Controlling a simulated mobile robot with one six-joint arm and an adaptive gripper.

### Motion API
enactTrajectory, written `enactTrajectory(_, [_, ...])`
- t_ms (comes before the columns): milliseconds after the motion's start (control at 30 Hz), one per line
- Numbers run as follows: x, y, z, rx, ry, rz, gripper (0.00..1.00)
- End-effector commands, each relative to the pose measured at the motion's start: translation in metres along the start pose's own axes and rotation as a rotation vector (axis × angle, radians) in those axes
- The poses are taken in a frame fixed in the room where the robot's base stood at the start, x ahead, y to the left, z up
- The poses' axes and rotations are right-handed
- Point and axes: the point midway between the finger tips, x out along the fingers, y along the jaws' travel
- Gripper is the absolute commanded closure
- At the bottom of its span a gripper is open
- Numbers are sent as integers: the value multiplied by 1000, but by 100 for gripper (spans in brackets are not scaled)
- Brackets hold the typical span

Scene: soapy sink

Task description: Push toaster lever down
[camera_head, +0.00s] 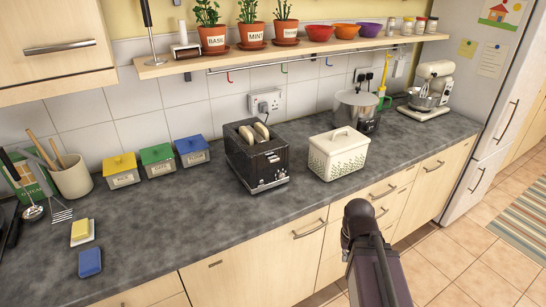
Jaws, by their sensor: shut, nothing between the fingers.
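The black toaster (268,168) stands upright on the dark grey counter, near the middle of the view. Two slices of bread (254,133) stick up out of its top slots. Its front end faces the counter's front edge and carries small silver details, too small to tell the lever apart with certainty. A dark part of my arm (368,255) rises at the bottom, in front of the counter and well apart from the toaster. No fingers show, so my gripper is not in view.
A cream bread bin (338,154) stands close to the toaster's right. Yellow, green and blue canisters (192,150) stand to its left. A wall socket (265,103) is behind it, and a shelf (300,52) hangs above. Counter in front of the toaster is clear.

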Motion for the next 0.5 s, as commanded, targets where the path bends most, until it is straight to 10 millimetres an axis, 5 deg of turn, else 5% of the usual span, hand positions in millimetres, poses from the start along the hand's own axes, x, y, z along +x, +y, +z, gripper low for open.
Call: enactTrajectory(500, [-20, -9, -20, -35, 6, -2, 100])
